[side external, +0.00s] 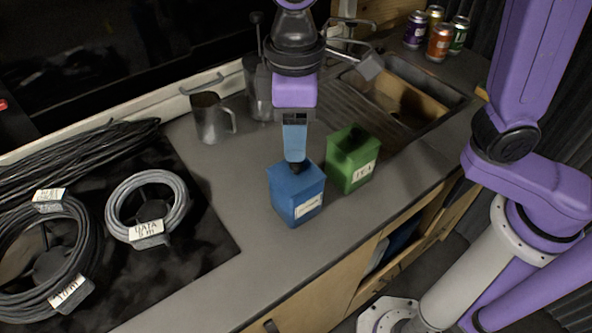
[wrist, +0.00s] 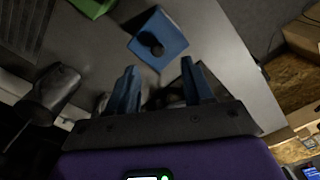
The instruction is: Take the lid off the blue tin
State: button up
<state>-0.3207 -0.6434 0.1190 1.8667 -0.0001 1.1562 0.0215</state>
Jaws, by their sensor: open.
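The blue tin (side external: 295,201) stands upright on the grey counter, with a small white label on its front. Its lid appears to be on, with a dark round knob on top; the lid and knob show in the wrist view (wrist: 171,37). My gripper (side external: 296,160) is directly above the tin, pointing down, with its fingertips close to the knob in the side view. In the wrist view my gripper (wrist: 158,64) has its blue fingers spread apart with nothing gripped, and the knob appears just beyond the tips. Whether the fingers touch the knob cannot be told.
A green tin (side external: 347,177) labelled tea stands close on the right. A metal mug (side external: 209,118) is behind left, coiled cables (side external: 148,206) lie on a black mat at left. A sink (side external: 441,96) and several cans are at the back right. Counter in front is clear.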

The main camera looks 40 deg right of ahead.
aim_at(296, 170)
jog(key=shift+w+d+f, duration=0.1)
jog(key=shift+d+f, duration=0.05)
jog(key=shift+f, duration=3.2)
grip_shut()
